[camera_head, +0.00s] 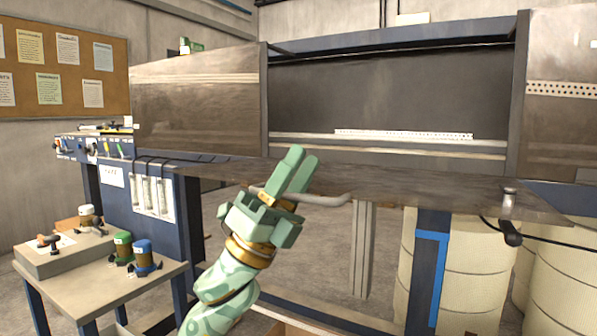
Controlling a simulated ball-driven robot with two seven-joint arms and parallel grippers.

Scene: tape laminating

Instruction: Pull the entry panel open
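The machine has a long brown panel (430,190) below its dark open bay. A grey curved bar handle (322,200) stands out in front of this panel, near its middle. My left gripper (297,168) is at the handle, with its two green fingers pointing up and away over the bar. The bar shows on both sides of the fingers, and the gripper hides the part between. The fingers are close together, but I cannot tell whether they are shut on the bar. My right gripper is not in view.
A dark knob (511,233) hangs at the panel's right end. Large cream rolls (473,265) stand below on the right.

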